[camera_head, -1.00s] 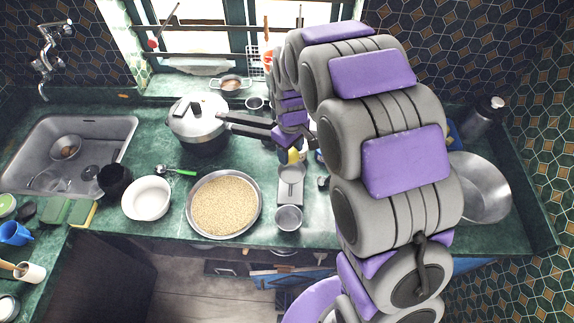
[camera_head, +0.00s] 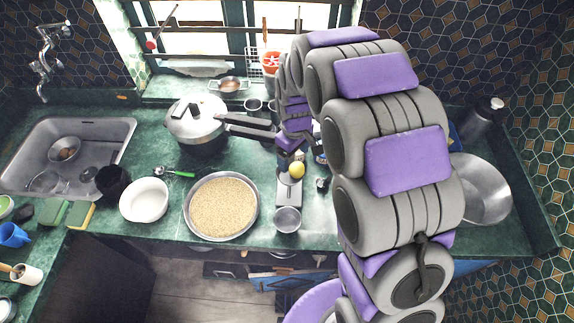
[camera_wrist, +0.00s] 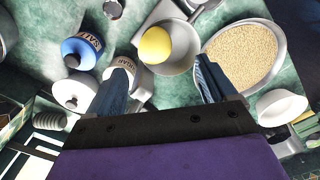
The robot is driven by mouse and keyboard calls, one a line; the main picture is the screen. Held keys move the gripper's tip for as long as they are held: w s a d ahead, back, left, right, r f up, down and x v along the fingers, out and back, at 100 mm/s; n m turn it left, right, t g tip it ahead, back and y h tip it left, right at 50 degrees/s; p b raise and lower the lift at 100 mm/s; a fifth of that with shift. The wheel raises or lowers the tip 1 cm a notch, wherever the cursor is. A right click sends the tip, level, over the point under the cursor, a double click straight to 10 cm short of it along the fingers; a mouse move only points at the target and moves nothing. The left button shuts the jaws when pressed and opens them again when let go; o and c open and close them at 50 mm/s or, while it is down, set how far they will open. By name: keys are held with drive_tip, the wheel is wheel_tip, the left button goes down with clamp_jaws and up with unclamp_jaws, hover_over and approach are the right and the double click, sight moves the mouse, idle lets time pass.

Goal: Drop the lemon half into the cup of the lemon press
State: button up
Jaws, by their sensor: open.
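In the wrist view, the lemon half (camera_wrist: 155,45) overlaps one side of the round grey cup (camera_wrist: 180,66). I cannot tell whether it rests inside the cup or is still above it. My gripper (camera_wrist: 163,68) has its two dark fingers spread wide, with the lemon half clear of both. In the head view, my gripper (camera_head: 290,145) is just behind and above the press, partly hidden by my arm.
A pan of grain (camera_head: 222,206) and a pressure cooker (camera_head: 196,118) are to the left. Salt (camera_wrist: 82,50) and sugar (camera_wrist: 119,68) jars stand close to the press in the wrist view.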

drive_tip(key=shift+d+r, duration=0.2)
drive_tip(key=shift+d, duration=0.65)
drive_tip(key=shift+d+r, duration=0.1)
drive_tip(key=shift+r, duration=0.25)
drive_tip(key=shift+a+r+p, duration=0.8)
drive_tip(key=shift+a+r, duration=0.4)
drive_tip(key=shift+r, duration=6.9)
drive_tip(key=s+d+f+m+b, duration=0.1)
drive_tip(key=s+d+m, duration=0.2)
drive_tip(key=s, duration=0.7)
drive_tip(key=s+d+f+m+g+b, duration=0.1)
drive_tip(key=s+d+f+m, duration=0.1)
drive_tip(key=s+d, duration=0.5)
drive_tip(key=s+d+f+m+b, duration=0.2)
drive_tip(key=s+d+m, duration=0.3)
drive_tip(key=s, duration=1)
drive_tip(key=shift+g, duration=0.4)
